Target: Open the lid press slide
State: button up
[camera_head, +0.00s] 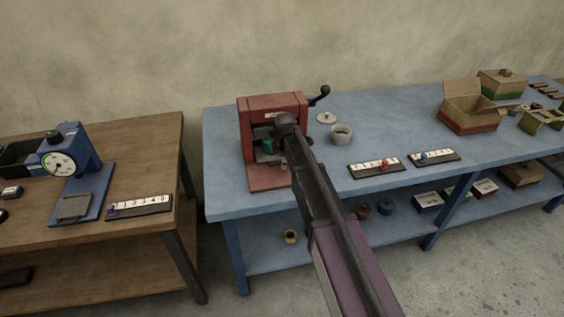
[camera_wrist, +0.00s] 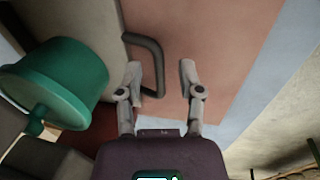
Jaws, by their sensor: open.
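The red lid press (camera_head: 300,101) stands on the blue bench, with a black crank at its upper right. A dark U-shaped handle (camera_wrist: 152,50) sits on a pale red plate (camera_wrist: 212,40) in the wrist view; I take the plate to be the press slide. My gripper (camera_wrist: 161,70) is open, with its two fingers on either side of the handle's long bar and no clear contact. A green round part (camera_wrist: 60,80) is close by on the left; it also shows inside the press in the head view (camera_head: 267,146). My arm hides much of the press front.
The blue bench (camera_head: 390,118) holds a pale cup (camera_head: 341,134) and a round lid (camera_head: 326,118) right of the press. A wooden table (camera_head: 150,150) with a blue dial device (camera_head: 80,150) stands left.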

grip_shut()
jog(key=s+d, duration=0.1)
jog(key=s, duration=0.3)
jog(key=s+d, duration=0.1)
jog(key=s, duration=0.4)
jog(key=s+d, duration=0.2)
jog(key=s, duration=0.2)
jog(key=shift+s, duration=0.4)
grip_release()
jog(key=shift+w, duration=0.1)
